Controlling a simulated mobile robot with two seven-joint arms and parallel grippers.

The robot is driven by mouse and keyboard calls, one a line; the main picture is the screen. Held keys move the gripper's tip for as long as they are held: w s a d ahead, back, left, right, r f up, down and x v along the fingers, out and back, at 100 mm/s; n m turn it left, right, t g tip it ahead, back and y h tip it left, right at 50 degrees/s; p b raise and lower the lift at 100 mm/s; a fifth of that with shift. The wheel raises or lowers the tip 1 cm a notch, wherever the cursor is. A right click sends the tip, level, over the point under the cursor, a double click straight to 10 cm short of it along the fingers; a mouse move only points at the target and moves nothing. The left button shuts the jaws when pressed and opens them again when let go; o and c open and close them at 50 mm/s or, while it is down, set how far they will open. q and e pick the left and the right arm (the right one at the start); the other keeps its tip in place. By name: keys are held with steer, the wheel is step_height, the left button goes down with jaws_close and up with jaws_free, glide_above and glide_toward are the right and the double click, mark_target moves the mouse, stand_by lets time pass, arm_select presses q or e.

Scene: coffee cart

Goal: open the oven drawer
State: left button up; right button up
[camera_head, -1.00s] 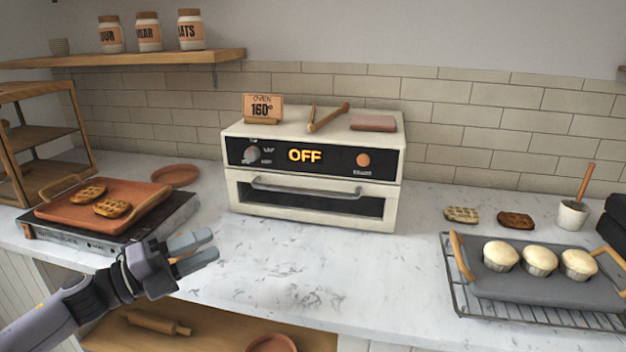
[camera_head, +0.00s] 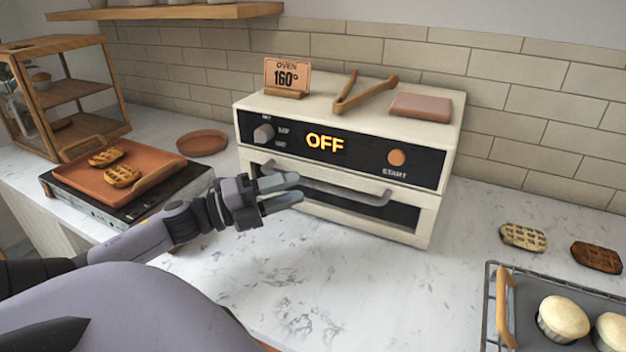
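The cream oven (camera_head: 440,212) stands against the tiled wall. Its black panel (camera_head: 375,140) shows OFF in lit letters, with a knob at left and an orange START button at right. Below the panel is the drawer front with a dark window and a grey bar handle (camera_head: 345,190). The drawer looks shut. My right gripper is not in view.
A terracotta tray (camera_head: 82,183) with waffles sits on a hotplate at left, near a round plate (camera_head: 202,141). A sign, tongs and a pink block are on the oven. At right are two waffles and a grey muffin tray (camera_head: 522,292) on a rack. The counter before the oven is clear.

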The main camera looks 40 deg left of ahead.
mark_target(305, 185)
arm_select(q)
steer(key=shift+x, duration=2.3)
jaws_close()
